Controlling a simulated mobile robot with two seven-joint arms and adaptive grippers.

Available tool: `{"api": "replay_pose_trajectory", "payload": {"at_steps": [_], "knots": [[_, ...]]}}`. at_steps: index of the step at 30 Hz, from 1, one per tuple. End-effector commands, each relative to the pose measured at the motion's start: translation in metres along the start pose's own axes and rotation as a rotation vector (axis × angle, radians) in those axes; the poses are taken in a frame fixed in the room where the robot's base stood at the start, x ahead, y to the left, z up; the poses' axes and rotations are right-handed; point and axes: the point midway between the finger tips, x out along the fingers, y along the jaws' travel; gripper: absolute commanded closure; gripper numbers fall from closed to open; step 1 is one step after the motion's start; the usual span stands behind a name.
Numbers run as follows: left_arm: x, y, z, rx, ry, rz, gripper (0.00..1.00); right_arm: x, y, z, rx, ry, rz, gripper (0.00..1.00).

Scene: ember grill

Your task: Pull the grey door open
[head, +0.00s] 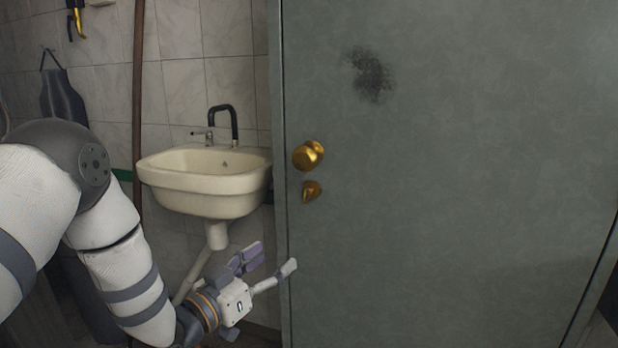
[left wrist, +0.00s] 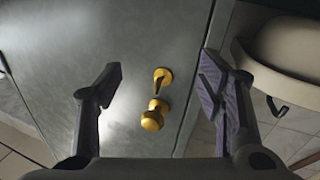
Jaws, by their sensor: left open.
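The grey door (head: 450,190) fills the right half of the head view, a dark smudge high on it. It looks shut or nearly so. Its brass knob (head: 308,155) sits near its left edge, with a smaller brass lock piece (head: 312,191) just below. My left gripper (head: 268,263) is open and empty, below and left of the knob, by the door's left edge. In the left wrist view the knob (left wrist: 153,115) and lock piece (left wrist: 162,77) show between the spread fingers, apart from them. My right gripper is not in view.
A cream sink (head: 205,180) with a black tap (head: 224,122) is on the tiled wall left of the door, close above my left gripper. A brown vertical pipe (head: 138,90) runs beside it. A dark apron (head: 62,97) hangs at the far left.

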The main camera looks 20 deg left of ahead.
Motion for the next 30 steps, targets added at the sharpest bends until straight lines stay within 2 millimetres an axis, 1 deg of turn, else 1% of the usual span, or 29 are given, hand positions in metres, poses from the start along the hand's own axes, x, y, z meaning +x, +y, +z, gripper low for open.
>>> {"api": "replay_pose_trajectory", "payload": {"at_steps": [1,3,4,6,8,10,18,21,25,30], "knots": [[0.010,-0.005,-0.037,0.028,0.123,0.034,0.38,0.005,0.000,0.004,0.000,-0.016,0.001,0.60],[0.015,-0.005,-0.081,0.060,0.257,0.080,0.38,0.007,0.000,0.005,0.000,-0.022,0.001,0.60],[0.016,-0.005,-0.095,0.070,0.297,0.094,0.38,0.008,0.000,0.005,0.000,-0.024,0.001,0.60],[0.017,-0.004,-0.114,0.084,0.353,0.117,0.38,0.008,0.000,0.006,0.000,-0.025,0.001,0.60],[0.023,-0.002,-0.122,0.089,0.369,0.124,0.38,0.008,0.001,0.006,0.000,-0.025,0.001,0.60],[0.035,0.000,-0.127,0.090,0.371,0.125,0.38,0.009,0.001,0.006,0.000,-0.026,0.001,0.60],[0.098,0.009,-0.148,0.089,0.366,0.124,0.38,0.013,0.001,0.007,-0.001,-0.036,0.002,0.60],[0.114,0.011,-0.154,0.088,0.364,0.122,0.38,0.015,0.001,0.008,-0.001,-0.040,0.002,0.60],[0.126,0.013,-0.158,0.086,0.362,0.121,0.38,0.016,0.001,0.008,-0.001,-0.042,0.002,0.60],[0.128,0.013,-0.160,0.086,0.362,0.120,0.38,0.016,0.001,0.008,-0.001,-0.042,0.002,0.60]]}}
